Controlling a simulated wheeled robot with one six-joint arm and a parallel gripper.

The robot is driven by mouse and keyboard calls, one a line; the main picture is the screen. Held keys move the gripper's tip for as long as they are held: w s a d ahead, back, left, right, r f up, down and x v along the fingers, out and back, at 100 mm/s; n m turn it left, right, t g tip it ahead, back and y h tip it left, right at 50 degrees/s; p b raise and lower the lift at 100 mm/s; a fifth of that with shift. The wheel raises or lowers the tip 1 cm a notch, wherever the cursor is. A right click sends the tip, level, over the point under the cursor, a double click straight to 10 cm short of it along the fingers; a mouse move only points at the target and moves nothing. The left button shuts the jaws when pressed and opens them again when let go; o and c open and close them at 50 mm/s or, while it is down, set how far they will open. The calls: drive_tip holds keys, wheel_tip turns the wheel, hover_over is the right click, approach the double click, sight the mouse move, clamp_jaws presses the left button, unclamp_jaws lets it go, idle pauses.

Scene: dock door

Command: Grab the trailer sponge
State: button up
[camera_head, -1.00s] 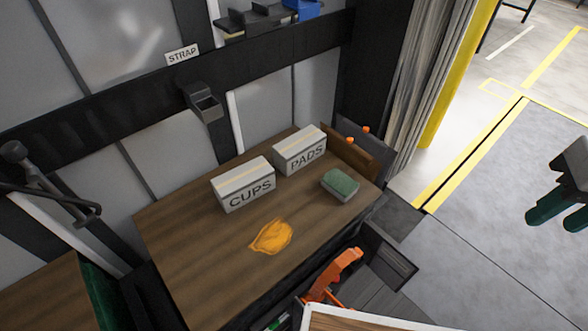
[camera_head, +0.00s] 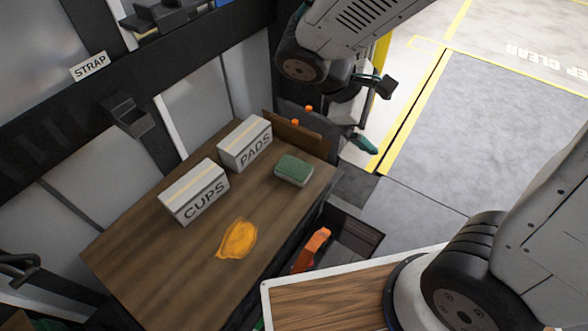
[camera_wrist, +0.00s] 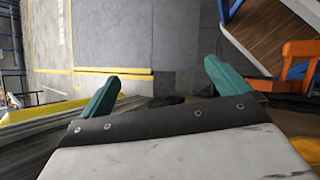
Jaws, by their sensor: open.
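The sponge (camera_head: 293,171), green on top with a paler base, lies flat near the right end of the brown wooden table (camera_head: 150,262) in the head view. My gripper (camera_head: 376,117) is up and to the right of it in the picture, beyond the table's end and apart from it. In the wrist view my gripper (camera_wrist: 163,80) shows two teal fingers spread wide with nothing between them. The sponge cannot be made out in the wrist view.
A yellow-orange patch (camera_head: 238,238) lies in front. An orange-handled object (camera_head: 311,250) is beside the table's front edge. The wood between sponge and patch is clear.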

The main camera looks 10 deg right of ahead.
drive_tip(key=w+a+f+n+t+h, duration=0.3)
drive_tip(key=w+a+f+n+t, duration=0.3)
drive_tip(key=a+f+n, duration=0.5)
drive_tip(key=n+t+y, duration=0.3)
drive_tip(key=n+t, duration=0.1)
drive_tip(key=n, duration=0.2)
approach(290, 172)
drive_tip(key=x, duration=0.4)
drive_tip(key=shift+w+f, duration=0.25)
drive_tip(key=shift+f, duration=0.05)
drive_tip(key=shift+w+d+f+h, duration=0.1)
drive_tip(key=shift+w+f+h, duration=0.1)
drive_tip(key=shift+f+h, duration=0.1)
drive_tip(key=x, duration=0.7)
drive_tip(key=shift+d+r, duration=0.2)
drive_tip(key=shift+r, duration=0.1)
drive_tip(key=c, duration=0.8)
